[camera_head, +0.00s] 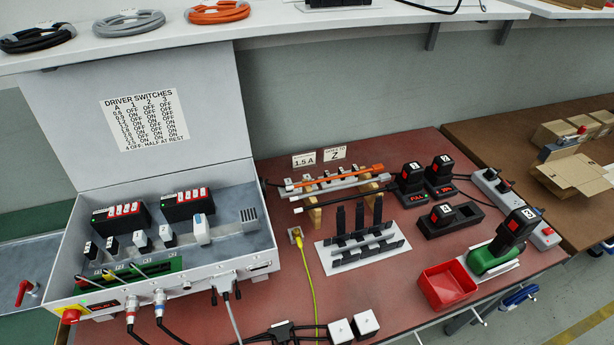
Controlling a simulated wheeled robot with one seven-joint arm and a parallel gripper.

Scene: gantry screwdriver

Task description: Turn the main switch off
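An open grey control box (225,268) with its lid up stands on the left of the red-brown table. A red knob (70,316) with yellow by it sits at the box's front left corner. A separate red handle (24,290) shows further left, beside the box. No switch carries a readable "main" label, so I cannot tell for certain which is the main switch, nor its on or off position. My gripper is not in view.
Cables hang from the box front. The lid carries a driver switches chart (144,119). To the right are a black rack on a white plate (345,262), a red bin (447,285), a green tool holder (490,262) and battery chargers (411,194). A shelf (170,38) overhangs the back.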

